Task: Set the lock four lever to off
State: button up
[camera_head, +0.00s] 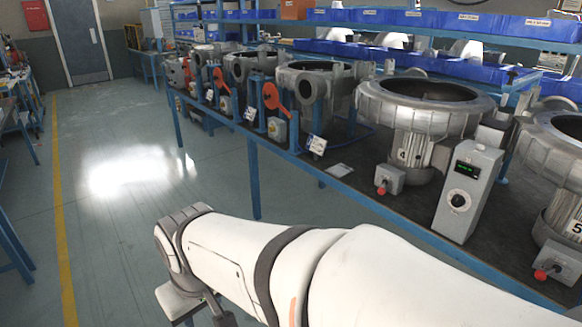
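A blower (425,105) with a wide open top stands on the bench, with a small "4" mark on its lower body. A small grey box (390,174) with a red knob (381,190) sits at its foot; this may be the lock four lever, but its position is too small to read. A grey control box (468,190) with a green display and a round dial stands to its right. My white arm crosses the bottom of the view, in front of the bench. My gripper is not visible.
A blower marked "5" (565,185) stands at the right edge, with another red knob (541,274). Smaller machines with orange-red levers (272,95) line the bench to the left. Blue bins (480,27) fill the shelves behind. The floor (120,200) at left is clear.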

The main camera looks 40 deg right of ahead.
aim_at(381, 191)
jog(key=z, duration=2.5)
jog(key=i, duration=0.95)
